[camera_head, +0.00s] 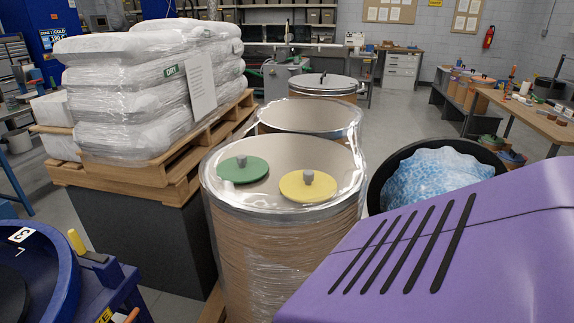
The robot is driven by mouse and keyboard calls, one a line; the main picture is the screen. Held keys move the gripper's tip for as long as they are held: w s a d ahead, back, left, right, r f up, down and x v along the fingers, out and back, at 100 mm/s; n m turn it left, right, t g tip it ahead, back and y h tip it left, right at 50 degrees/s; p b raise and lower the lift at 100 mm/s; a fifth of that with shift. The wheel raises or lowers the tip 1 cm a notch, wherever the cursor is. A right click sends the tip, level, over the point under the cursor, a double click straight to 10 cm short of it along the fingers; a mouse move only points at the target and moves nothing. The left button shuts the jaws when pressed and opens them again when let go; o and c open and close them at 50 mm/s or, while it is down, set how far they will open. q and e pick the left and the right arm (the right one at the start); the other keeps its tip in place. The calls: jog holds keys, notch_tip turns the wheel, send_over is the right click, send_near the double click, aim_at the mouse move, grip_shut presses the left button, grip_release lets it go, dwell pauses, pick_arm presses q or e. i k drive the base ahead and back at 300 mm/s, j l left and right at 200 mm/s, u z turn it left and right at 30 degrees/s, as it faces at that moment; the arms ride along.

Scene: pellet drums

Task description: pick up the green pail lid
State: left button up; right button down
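The green pail lid (243,170) is a flat round disc with a grey knob on top. It lies on the beige top of the nearest fibre drum (283,242), toward the left rim. A yellow lid (308,186) of the same kind, also with a grey knob, lies to its right on the same drum top. The two lids are apart. Neither of my grippers shows in the head view, and nothing is seen touching the green lid.
Wrapped white sacks (140,102) stand on a wooden pallet (172,170) at left. More drums (310,116) stand behind the nearest one. A black tub (384,172) with a blue-white bag and a purple slotted housing (470,245) are at right. Blue equipment (85,275) fills the lower left.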

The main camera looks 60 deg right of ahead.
aim_at(242, 169)
jog(key=z, duration=1.55)
jog(key=u, duration=1.9)
jog(key=z, duration=1.9)
